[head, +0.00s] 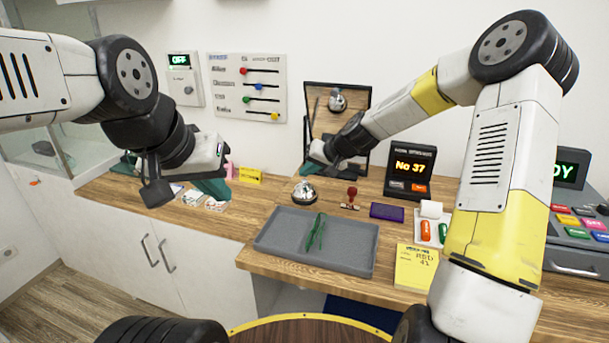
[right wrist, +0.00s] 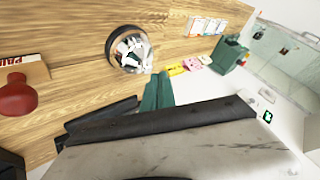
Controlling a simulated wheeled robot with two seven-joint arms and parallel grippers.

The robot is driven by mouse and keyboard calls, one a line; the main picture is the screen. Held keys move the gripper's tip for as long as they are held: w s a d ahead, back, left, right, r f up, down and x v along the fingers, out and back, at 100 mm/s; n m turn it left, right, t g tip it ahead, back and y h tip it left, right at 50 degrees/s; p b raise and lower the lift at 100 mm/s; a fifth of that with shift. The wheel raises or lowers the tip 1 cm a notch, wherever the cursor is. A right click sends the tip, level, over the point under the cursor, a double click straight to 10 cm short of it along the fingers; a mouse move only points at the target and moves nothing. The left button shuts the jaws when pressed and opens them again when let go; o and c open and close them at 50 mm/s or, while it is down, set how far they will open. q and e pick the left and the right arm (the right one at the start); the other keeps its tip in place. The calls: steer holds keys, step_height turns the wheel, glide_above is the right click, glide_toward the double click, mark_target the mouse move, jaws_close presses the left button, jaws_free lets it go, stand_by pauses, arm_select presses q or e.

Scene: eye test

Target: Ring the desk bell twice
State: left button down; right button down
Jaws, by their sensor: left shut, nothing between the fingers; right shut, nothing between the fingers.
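The desk bell (head: 304,192) is a silver dome on a dark base, standing on the wooden counter behind the grey tray. In the right wrist view the bell (right wrist: 128,48) shows at upper middle, with reflections on its dome. My right gripper (head: 316,167) is shut and empty, with teal fingers, just behind and above the bell in the head view. Its fingers (right wrist: 158,92) look apart from the bell in the right wrist view; the exact gap cannot be told. My left gripper (head: 213,188) is shut and empty, over the counter to the left of the bell.
The grey tray (head: 275,241) with green tweezers (head: 317,232) lies in front of the bell. A red-handled stamp (head: 351,197) and a purple pad (head: 387,212) are right of it. A mirror (head: 322,97) and a number display (head: 410,170) stand behind.

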steer(key=shift+r, duration=0.25)
steer(key=shift+r, duration=2.5)
steer(key=shift+s, duration=0.1)
steer(key=s+d+r+h, duration=0.1)
steer(key=s+d+r, duration=0.2)
steer(key=s, duration=0.8)
steer(key=s+d+r+h, duration=0.2)
steer(key=s+d+r, duration=0.2)
steer(key=s, duration=0.8)
steer(key=s+d+r+h, duration=0.1)
steer(key=s+d+r, duration=0.3)
steer(key=s, duration=0.8)
steer(key=shift+d+h, duration=0.3)
steer(key=shift+d, duration=0.9)
